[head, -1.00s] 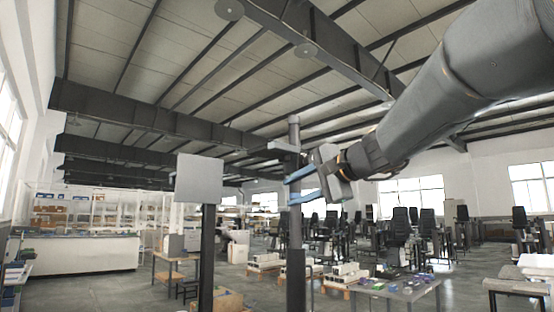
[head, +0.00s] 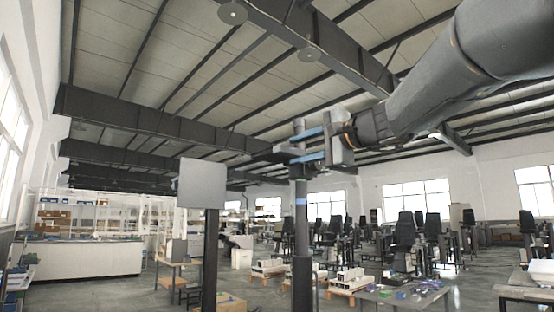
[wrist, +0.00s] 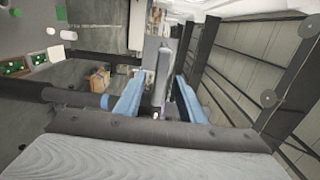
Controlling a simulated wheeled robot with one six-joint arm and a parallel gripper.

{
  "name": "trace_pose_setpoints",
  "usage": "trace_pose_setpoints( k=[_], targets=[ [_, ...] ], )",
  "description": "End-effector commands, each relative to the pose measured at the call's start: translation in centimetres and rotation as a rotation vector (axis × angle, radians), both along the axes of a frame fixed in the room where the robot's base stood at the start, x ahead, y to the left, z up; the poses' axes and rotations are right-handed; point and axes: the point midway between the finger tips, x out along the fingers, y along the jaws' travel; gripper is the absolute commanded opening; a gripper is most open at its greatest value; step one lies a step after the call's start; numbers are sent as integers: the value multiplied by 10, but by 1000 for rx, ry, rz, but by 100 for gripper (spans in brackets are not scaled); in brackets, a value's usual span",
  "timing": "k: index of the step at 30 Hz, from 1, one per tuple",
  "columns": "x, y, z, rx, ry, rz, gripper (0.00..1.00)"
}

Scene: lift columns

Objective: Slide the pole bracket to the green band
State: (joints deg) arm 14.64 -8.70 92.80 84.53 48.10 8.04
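The upright pole (head: 302,222) stands right of centre in the head view. A dark grey bracket (head: 281,148) sits near its top, jutting left. A small dark greenish band (head: 301,179) shows on the pole below the bracket, with a blue band (head: 301,201) lower down. My gripper (head: 307,146) reaches in from the right at bracket height, one blue finger above and one below. In the wrist view, a grey bar (wrist: 161,76), apparently the bracket, lies between the spread fingers (wrist: 158,98), with gaps beside it. The blue band also shows there (wrist: 104,101).
A second dark post with a light grey square panel (head: 201,183) stands to the left. A table with small parts (head: 402,296) stands low at right. Chairs and benches fill the background. The air around the pole's middle is clear.

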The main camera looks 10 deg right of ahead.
Motion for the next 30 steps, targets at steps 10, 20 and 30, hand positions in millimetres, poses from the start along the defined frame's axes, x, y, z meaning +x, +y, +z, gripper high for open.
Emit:
trace_pose_setpoints(
  k=[10, 20, 30],
  targets=[
    [32, 15, 2, 3, 1, -6, 36],
    [63, 36, 2, 2, -1, -6, 36],
    [65, 39, 1, 1, -2, -5, 33]
  ],
)
